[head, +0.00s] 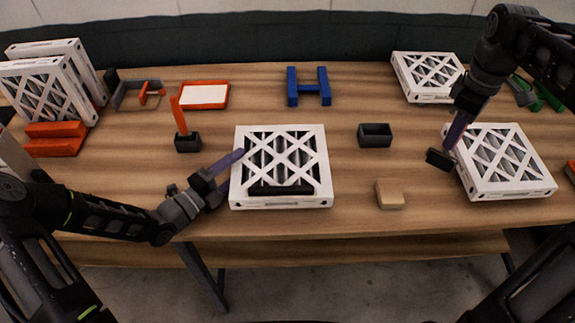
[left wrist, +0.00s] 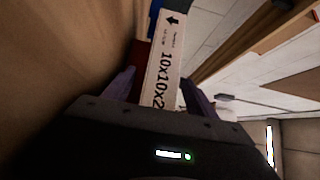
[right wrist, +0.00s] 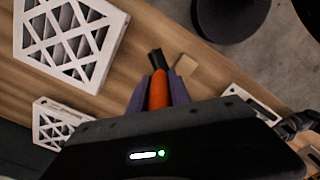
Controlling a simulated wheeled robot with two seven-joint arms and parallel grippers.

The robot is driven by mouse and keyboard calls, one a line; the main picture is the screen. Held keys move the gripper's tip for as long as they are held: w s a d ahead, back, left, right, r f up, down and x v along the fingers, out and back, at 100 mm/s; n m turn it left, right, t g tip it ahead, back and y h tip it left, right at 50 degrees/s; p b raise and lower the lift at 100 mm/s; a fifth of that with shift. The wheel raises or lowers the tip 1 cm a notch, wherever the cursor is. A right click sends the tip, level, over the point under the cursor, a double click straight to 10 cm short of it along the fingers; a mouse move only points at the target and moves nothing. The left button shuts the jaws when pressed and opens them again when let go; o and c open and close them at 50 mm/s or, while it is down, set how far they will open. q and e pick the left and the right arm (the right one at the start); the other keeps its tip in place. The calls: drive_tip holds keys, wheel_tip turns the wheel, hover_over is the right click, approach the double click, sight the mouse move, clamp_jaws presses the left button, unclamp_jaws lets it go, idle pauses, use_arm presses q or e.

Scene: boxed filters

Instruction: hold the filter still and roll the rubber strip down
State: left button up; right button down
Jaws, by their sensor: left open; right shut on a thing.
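The white-framed filter (head: 322,198) lies flat on the table in the middle of the head view. A black rubber strip (head: 281,189) lies across its near side. My left gripper (head: 236,160) is at the filter's left edge. In the left wrist view, the filter's white side (left wrist: 163,75), printed 10x10x2, lies between its open fingers. My right gripper (head: 459,130) is shut on an orange-handled tool (right wrist: 158,91) with a black head (head: 440,159). It holds the tool to the right, beside another filter (head: 510,188). Whether the head touches the table or that filter is unclear.
A tan block (head: 390,195) and a small black box (head: 375,135) stand between the two filters. A black holder (head: 188,142) with an orange upright piece, an orange tray (head: 205,82) and a blue stand (head: 308,87) lie beyond. Filters (head: 45,95) stand upright at left; another (head: 428,77) lies back right.

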use_arm(q)
clamp_jaws()
idle(0.8)
use_arm(e)
drive_tip(key=shift+a, duration=0.15)
idle(0.5)
drive_tip(key=s+a+r+n, duration=0.1)
drive_tip(key=a+n, duration=0.8)
drive_tip(key=a, duration=2.7)
drive_tip(key=shift+s+a, duration=0.35)
drive_tip(key=shift+s, duration=0.75)
drive_tip(key=shift+r, duration=0.1)
